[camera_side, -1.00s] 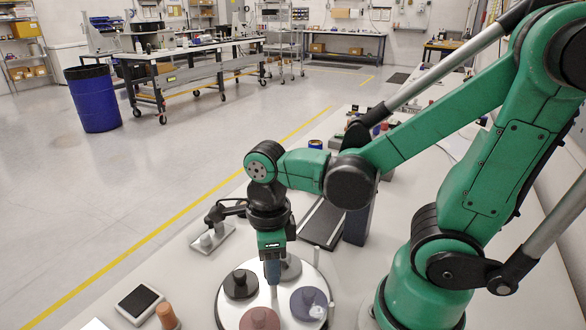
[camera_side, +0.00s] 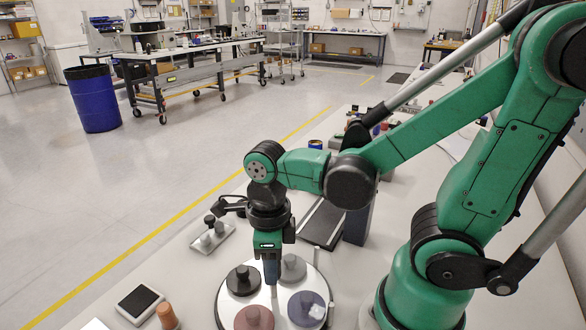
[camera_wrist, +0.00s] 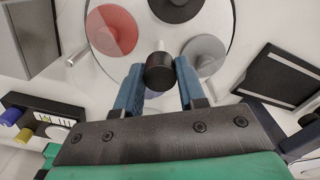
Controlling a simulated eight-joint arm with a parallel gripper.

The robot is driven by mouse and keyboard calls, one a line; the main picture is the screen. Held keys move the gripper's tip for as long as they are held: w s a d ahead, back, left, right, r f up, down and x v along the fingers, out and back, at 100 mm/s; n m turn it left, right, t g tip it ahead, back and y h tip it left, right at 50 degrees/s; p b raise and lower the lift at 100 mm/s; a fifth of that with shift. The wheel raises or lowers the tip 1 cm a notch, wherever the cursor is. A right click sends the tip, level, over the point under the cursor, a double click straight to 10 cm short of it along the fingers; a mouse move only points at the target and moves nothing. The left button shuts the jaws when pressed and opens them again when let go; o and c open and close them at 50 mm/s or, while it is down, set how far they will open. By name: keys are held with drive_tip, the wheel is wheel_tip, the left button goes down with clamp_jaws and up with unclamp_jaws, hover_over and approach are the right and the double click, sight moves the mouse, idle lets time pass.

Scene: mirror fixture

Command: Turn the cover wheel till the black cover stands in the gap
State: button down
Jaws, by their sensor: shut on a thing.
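The cover wheel (camera_side: 278,316) is a white disc with a dark rim, lying flat. It bears several round knobbed covers. The black cover (camera_side: 242,280) is at its left, the grey one (camera_side: 293,269) at the back right, the blue-grey one (camera_side: 306,308) at the front right and the red-brown one (camera_side: 254,318) at the front. My gripper (camera_side: 272,272) points down over the wheel's middle. In the wrist view its blue fingers (camera_wrist: 159,84) stand on both sides of a black central knob (camera_wrist: 160,72), shut on it. The black cover (camera_wrist: 174,6) is cut by the top edge there. I cannot make out the gap surely.
Thin pale posts stand beside the wheel at the back right (camera_side: 317,256) and right (camera_side: 331,314). A black-topped pad (camera_side: 139,303) and an orange-brown peg (camera_side: 167,317) lie front left. A small plate with knobs (camera_side: 212,238) is behind left. A dark tray (camera_side: 322,222) lies behind.

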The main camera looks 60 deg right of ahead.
drive_tip(key=c, duration=0.5)
unclamp_jaws()
drive_tip(key=shift+r, duration=0.15)
drive_tip(key=shift+r, duration=2.65)
